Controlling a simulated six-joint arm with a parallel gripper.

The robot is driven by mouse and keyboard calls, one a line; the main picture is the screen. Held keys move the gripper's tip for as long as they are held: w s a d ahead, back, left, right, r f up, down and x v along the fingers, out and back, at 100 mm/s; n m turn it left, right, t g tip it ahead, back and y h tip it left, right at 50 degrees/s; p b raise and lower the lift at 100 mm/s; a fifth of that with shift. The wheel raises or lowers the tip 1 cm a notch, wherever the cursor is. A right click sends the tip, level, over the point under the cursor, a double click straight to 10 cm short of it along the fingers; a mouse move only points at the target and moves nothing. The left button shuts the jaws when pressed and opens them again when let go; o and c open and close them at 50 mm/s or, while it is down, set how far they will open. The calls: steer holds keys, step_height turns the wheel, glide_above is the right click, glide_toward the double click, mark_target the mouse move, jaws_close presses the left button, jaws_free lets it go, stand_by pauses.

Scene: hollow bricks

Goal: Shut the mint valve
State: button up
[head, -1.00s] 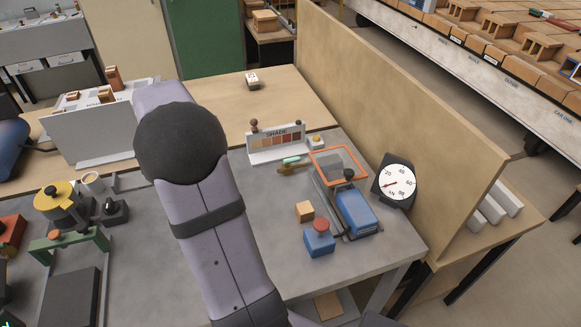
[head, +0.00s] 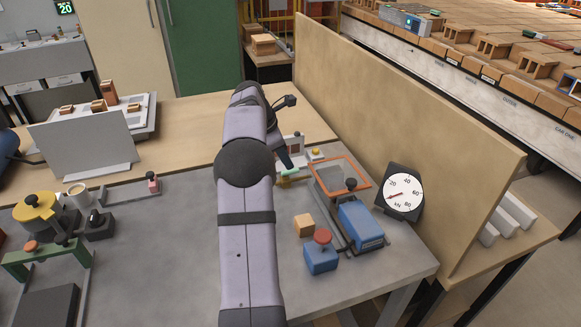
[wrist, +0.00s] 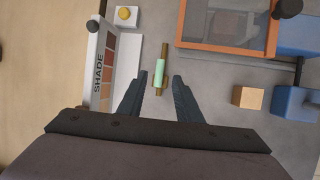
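The mint valve is a small brass piece with a mint handle (wrist: 159,73). The handle lies roughly along the brass pipe (wrist: 165,50) in the wrist view. In the head view the mint handle (head: 290,172) shows just beyond my arm, in front of the shade board. My gripper (wrist: 157,82) is open and empty, its two dark fingers apart on either side of the valve's near end in the picture. I cannot tell how high the fingers are above it. In the head view my arm hides much of the gripper.
The shade board (wrist: 102,65) stands left of the valve with a yellow button (wrist: 124,13) beyond it. An orange-framed screen (wrist: 225,47), a wooden cube (wrist: 249,97) and a blue box (head: 320,257) are to the right. A dial gauge (head: 403,192) stands near the wooden partition (head: 430,140).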

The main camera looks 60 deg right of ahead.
mark_target(293, 170)
steer(key=shift+p+x, duration=0.5)
steer(key=shift+x, duration=2.55)
jaws_close()
